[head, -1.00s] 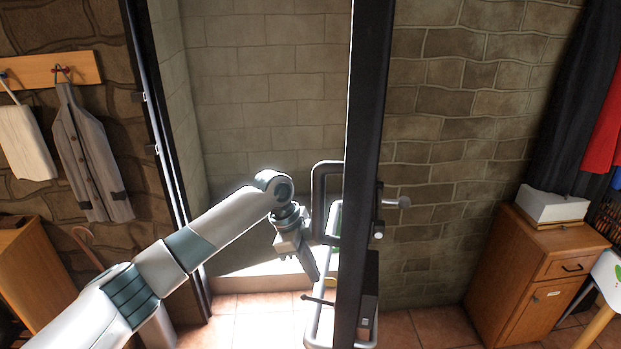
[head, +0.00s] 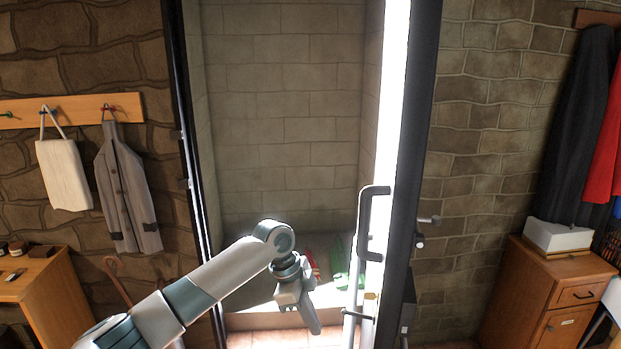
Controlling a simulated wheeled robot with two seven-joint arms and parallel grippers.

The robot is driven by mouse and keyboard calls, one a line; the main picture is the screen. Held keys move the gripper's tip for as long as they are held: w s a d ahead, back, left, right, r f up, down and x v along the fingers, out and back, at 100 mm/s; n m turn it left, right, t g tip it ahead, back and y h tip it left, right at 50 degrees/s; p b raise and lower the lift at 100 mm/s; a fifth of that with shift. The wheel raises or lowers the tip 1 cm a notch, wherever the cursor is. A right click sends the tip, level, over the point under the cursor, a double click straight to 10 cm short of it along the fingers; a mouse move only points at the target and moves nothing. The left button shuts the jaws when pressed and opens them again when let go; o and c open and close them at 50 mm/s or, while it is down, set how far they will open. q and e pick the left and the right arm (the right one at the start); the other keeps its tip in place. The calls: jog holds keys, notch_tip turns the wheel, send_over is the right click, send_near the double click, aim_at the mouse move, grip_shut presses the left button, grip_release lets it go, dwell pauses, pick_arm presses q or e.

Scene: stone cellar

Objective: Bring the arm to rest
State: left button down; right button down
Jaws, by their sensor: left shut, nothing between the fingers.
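My left arm (head: 209,283) comes in from the lower left and reaches in front of the doorway. My left gripper (head: 314,326) points down and is shut and empty. It is to the left of the open door (head: 410,150) and apart from its dark handle (head: 367,215). My right gripper is not in the head view.
Green and red items (head: 340,262) lie in the lit recess behind my gripper. A coat rack (head: 75,110) with a bag (head: 63,174) and a grey jacket (head: 127,190) hangs at left. A wooden desk (head: 35,275) stands below it. A wooden cabinet (head: 545,295) stands at right.

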pick_arm(q)
jog(key=a+f+n+t+h+b, duration=0.1)
jog(key=a+f+n+b, duration=0.2)
jog(key=f, duration=1.1)
jog(key=a+f+n+t+b, duration=0.15)
jog(key=f+n, duration=0.25)
jog(key=f, duration=1)
jog(key=s+a+f+n+y+b, duration=0.1)
jog(key=s+a+f+n+b, duration=0.15)
jog(key=s+f, duration=0.45)
jog(key=s+a+f+n+b, duration=0.1)
jog(key=s+a+f+n, duration=0.15)
jog(key=f, duration=0.85)
jog(key=s+a+f+n+y+b, duration=0.1)
jog(key=s+a+f, duration=0.3)
jog(key=f, duration=0.5)
jog(key=s+a+f+n+y+b, duration=0.15)
jog(key=s+a+f, duration=0.25)
jog(key=s+f, duration=0.65)
jog(key=s+a+f+n+b, duration=0.3)
jog(key=s+f, duration=0.5)
jog(key=s, duration=0.6)
jog(key=s+a+f+b, duration=0.1)
jog(key=s+a+f, duration=0.2)
jog(key=s, duration=0.9)
jog(key=s+a+f+y+b, duration=0.1)
jog(key=s+a+f, duration=0.2)
jog(key=s, duration=0.9)
jog(key=shift+f+g, duration=0.15)
jog(key=shift+g, duration=0.2)
